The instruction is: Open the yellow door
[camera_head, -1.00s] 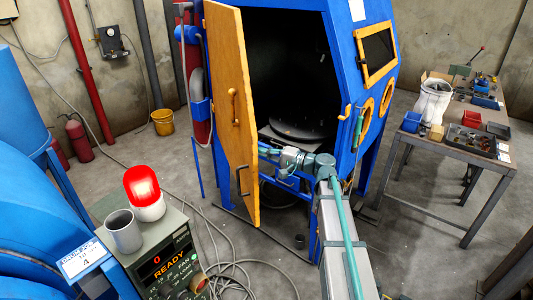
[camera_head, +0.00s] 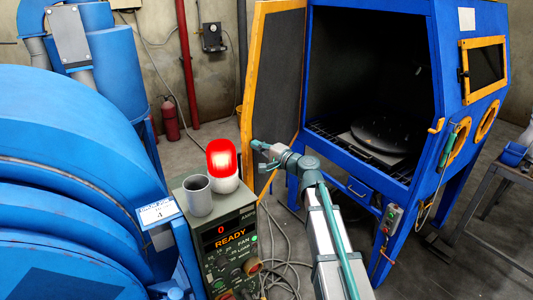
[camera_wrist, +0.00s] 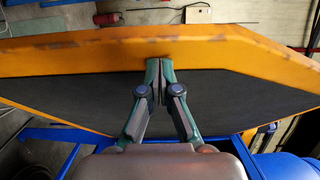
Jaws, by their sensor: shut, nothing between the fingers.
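The yellow door (camera_head: 277,80) stands wide open at the left of the blue blast cabinet (camera_head: 425,70). Its dark inner face and yellow frame face me. The cabinet opening is clear to see, with a dark round turntable (camera_head: 380,135) inside. My gripper (camera_head: 256,145) is shut and empty, at the inner side of the door near its free edge. The door's outer face and handles are hidden.
A control box (camera_head: 228,240) with a red lamp (camera_head: 222,160) and a grey cup (camera_head: 198,195) stands left of my arm. Large blue machinery (camera_head: 70,150) fills the left. A workbench (camera_head: 500,195) is at the right. Cables lie on the floor.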

